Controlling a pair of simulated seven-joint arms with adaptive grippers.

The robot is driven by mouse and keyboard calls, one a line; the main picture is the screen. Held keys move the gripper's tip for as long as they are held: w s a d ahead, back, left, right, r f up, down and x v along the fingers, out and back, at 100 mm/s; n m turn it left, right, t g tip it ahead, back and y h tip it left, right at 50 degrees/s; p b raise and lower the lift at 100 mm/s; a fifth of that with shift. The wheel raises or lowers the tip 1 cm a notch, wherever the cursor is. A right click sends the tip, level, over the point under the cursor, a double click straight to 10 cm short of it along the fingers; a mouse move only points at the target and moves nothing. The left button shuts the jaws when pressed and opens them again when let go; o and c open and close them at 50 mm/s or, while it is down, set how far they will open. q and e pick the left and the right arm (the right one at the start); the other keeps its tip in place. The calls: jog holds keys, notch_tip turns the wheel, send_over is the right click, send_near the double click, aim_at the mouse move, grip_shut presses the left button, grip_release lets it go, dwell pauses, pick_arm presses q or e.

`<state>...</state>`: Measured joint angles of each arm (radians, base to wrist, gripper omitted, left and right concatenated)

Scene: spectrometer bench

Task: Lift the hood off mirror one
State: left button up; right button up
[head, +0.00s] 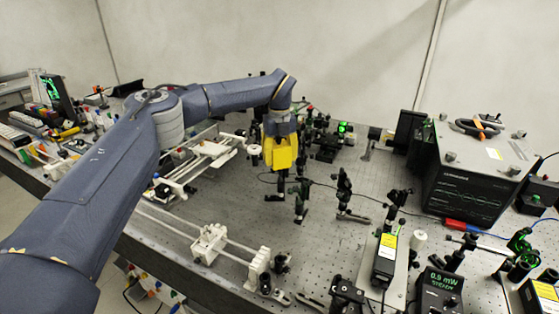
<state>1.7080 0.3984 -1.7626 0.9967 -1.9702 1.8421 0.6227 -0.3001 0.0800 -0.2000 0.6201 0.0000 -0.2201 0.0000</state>
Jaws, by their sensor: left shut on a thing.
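My left gripper (279,136) reaches in from the left and points down over the middle of the bench. It is shut on a yellow hood (281,157), which hangs below the wrist. Under the hood, a black post mount (281,184) stands on the bench; any mirror on it is hidden or too small to tell. I cannot tell whether the hood still touches the mount. My right gripper is not in view.
Black optic mounts (343,187) stand close to the right of the hood. White rails (209,243) lie at the front left. A large black instrument box (478,180) fills the right side. The perforated bench top (335,235) is partly clear in front.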

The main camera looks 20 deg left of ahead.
pick_arm(q)
jog(key=shift+r, duration=1.05)
jog(key=shift+r, duration=0.3)
dwell(0.5)
